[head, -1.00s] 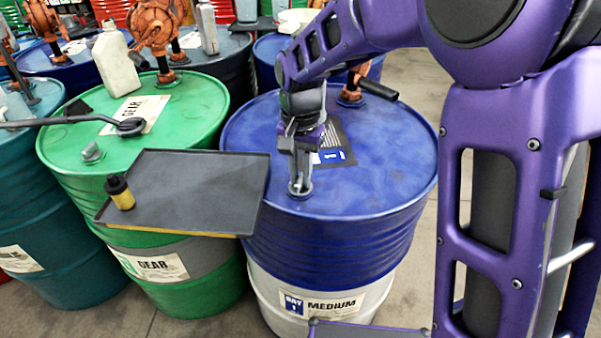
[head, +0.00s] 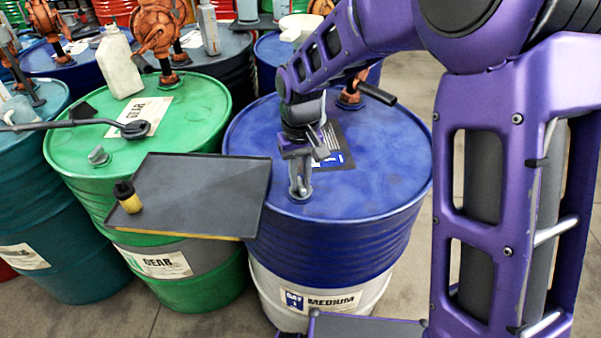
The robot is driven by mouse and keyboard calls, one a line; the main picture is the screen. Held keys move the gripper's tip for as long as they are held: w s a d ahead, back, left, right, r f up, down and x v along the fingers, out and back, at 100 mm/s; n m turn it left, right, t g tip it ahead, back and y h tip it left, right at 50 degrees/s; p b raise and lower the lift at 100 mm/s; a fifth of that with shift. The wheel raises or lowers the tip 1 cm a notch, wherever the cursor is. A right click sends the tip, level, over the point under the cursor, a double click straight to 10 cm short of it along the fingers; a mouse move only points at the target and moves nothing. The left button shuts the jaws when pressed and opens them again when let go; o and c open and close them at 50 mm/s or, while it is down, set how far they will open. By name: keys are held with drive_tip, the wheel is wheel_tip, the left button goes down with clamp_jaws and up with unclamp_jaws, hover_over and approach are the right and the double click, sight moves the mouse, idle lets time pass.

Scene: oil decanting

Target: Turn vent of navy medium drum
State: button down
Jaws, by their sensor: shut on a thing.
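The navy medium drum (head: 370,205) stands in the middle of the head view, with a navy top and a pale lower band labelled MEDIUM (head: 330,300). My gripper (head: 300,188) points down at the left front part of its lid. It is shut on the vent (head: 301,195), a small grey fitting near the front edge of the lid. The fingers hide most of the vent, so its exact angle cannot be told.
An orange pump (head: 352,90) with a dark handle stands at the navy lid's back. A cream jug (head: 119,65) stands on the green drum.

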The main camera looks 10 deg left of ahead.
sight(300, 182)
drive_tip(key=n+p, duration=0.1)
drive_tip(key=n, duration=0.1)
drive_tip(key=n+p, duration=0.1)
drive_tip(key=n, duration=0.2)
drive_tip(key=shift+r+n, duration=0.2)
drive_tip(key=shift+n, duration=0.1)
drive_tip(key=shift+f+n+p, duration=0.1)
drive_tip(key=shift+n+p, duration=1)
drive_tip(key=shift+n, duration=0.9)
drive_tip(key=c, duration=0.8)
unclamp_jaws()
wheel_tip(300, 182, up, 17)
drive_tip(key=p, duration=0.1)
drive_tip(key=shift+r+p, duration=0.2)
drive_tip(key=shift+p, duration=0.2)
